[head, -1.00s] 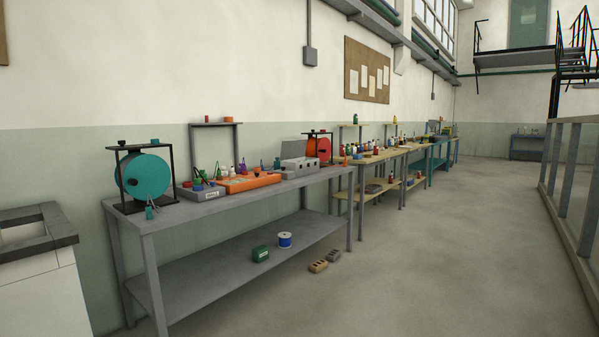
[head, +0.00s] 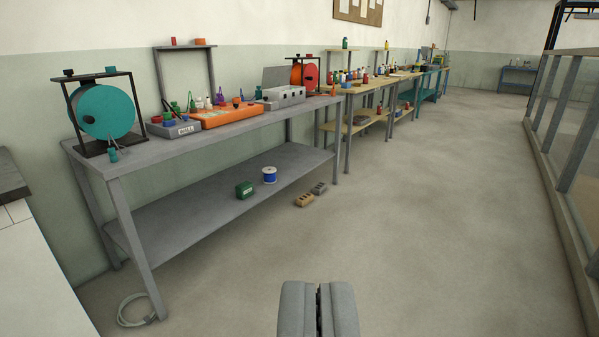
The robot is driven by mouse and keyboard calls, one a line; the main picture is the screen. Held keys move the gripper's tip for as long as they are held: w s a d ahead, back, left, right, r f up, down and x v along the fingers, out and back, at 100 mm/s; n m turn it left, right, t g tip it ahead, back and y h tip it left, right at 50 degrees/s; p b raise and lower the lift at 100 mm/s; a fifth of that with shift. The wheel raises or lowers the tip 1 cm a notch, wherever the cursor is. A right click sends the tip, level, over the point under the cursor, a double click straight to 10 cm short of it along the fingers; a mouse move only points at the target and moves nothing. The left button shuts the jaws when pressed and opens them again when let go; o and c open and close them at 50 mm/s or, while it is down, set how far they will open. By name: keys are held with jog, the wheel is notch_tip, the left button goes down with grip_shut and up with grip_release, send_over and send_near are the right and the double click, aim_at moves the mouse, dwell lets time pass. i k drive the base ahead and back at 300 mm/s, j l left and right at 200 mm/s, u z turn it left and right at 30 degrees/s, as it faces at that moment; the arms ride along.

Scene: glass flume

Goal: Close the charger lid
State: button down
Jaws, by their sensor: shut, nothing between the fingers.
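A grey box that looks like the charger (head: 284,98) stands on the grey workbench, towards its far right end. Its lid (head: 276,76) appears as a grey panel standing up at the back of the box, so it looks open. The box's inside is too small to make out. My gripper (head: 318,288) is at the bottom middle of the view, over the floor, shut and empty. It is well in front of the bench and apart from the box.
On the grey workbench (head: 180,145) are an orange tray (head: 225,117), a grey bin (head: 172,129), a teal reel (head: 103,111) and a red reel (head: 304,74). Bricks (head: 304,200) and a coiled hose (head: 132,311) lie on the floor. Open floor lies right of the bench.

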aim_at(279, 76)
jog(key=i, duration=2.7)
jog(key=i+j+z, duration=0.1)
jog(key=i, duration=1.25)
jog(key=i+j, duration=0.1)
jog(key=i, duration=1.25)
